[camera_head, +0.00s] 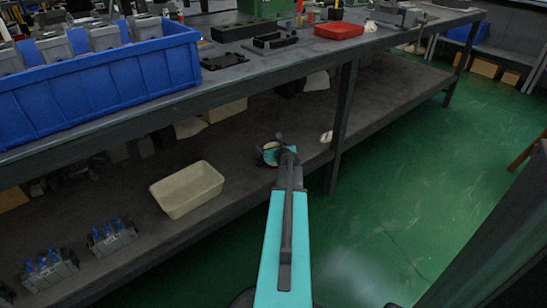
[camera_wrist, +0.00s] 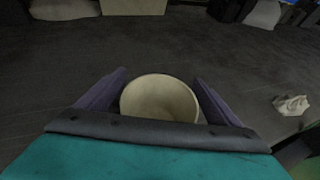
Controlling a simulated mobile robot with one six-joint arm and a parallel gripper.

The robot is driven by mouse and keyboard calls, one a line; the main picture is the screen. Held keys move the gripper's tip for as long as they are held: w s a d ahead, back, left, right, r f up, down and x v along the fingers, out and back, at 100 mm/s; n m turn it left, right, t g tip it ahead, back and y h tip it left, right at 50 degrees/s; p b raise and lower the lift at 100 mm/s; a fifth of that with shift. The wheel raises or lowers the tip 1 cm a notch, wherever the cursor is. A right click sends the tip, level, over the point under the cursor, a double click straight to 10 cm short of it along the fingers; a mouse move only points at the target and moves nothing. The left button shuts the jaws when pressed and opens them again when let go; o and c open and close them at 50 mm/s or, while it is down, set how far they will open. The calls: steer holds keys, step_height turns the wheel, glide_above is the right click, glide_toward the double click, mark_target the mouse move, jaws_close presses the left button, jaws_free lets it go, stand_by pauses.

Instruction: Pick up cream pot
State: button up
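The cream pot (camera_wrist: 160,98) is a round, open-topped pot. In the wrist view it sits between the two fingers of my gripper (camera_wrist: 160,85), with its lower part hidden by the gripper's body. The fingers are spread, one on each side of the pot and close to its walls; I cannot tell whether they touch it. In the head view my gripper (camera_head: 277,149) is over the lower shelf, and the cream pot (camera_head: 269,155) shows partly at its left side, the rest hidden behind the gripper.
A cream bin (camera_head: 187,190) and blue-topped valve blocks (camera_head: 111,235) stand on the lower shelf (camera_head: 130,200). A table leg (camera_head: 341,125) rises right of my gripper. The upper bench (camera_head: 225,78) overhangs, bearing a blue crate (camera_head: 110,85). A small pale object (camera_wrist: 291,105) lies right of the pot.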

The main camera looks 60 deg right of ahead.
steer(key=c, duration=1.1)
steer(key=shift+r, duration=0.15)
step_height(320, 180, up, 4)
steer(key=p, duration=0.3)
steer(key=s+a+p, duration=0.1)
steer(key=s+a, duration=0.1)
steer(key=s, duration=0.5)
steer(key=s+a+p, duration=0.2)
steer(key=s+a, duration=0.1)
steer(key=s, duration=0.5)
steer(key=shift+a+r, duration=0.35)
